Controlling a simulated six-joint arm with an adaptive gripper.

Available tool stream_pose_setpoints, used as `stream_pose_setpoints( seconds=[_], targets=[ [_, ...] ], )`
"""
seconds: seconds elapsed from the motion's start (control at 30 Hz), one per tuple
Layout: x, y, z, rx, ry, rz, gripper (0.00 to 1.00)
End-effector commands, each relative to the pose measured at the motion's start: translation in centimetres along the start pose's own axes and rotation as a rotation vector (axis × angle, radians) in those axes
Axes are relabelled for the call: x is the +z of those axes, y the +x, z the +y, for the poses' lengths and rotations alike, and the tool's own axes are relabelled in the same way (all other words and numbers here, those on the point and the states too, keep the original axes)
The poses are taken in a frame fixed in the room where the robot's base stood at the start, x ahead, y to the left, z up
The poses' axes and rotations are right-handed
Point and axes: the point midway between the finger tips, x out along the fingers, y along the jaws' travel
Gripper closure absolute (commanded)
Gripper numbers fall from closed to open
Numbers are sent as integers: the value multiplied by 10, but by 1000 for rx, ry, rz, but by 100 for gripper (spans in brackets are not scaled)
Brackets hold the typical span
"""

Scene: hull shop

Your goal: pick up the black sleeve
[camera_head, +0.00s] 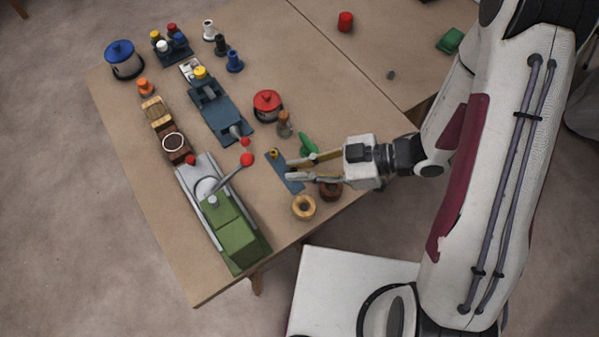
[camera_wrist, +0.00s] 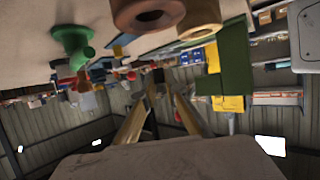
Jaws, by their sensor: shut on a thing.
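The black sleeve (camera_head: 221,45) looks to be the small dark upright piece at the far side of the table, between a white one and a blue one. My gripper (camera_head: 289,171) is far from it, over the near right part of the table, pointing left. Its two fingers are level and a little apart, and what they grip cannot be made out.
A blue plate (camera_head: 293,186) lies below the fingers, with a green piece (camera_head: 308,144), a tan ring (camera_head: 303,207) and a brown ring (camera_head: 330,193) close by. The table's front edge is near.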

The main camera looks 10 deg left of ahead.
Motion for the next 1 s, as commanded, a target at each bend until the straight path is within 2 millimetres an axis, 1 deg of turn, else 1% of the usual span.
stream_pose_setpoints(
  seconds=[0.03, 0.2, 0.4, 0.63, 1.0],
  targets=[
    [-6, -2, 0, 1, -4, 0, 100],
    [-19, -8, 0, 0, -4, -1, 100],
    [-30, -12, 0, 0, -1, -1, 100],
    [-35, -14, 0, -1, -1, 0, 100],
    [-35, -14, 0, -1, 0, 0, 100]
  ],
)
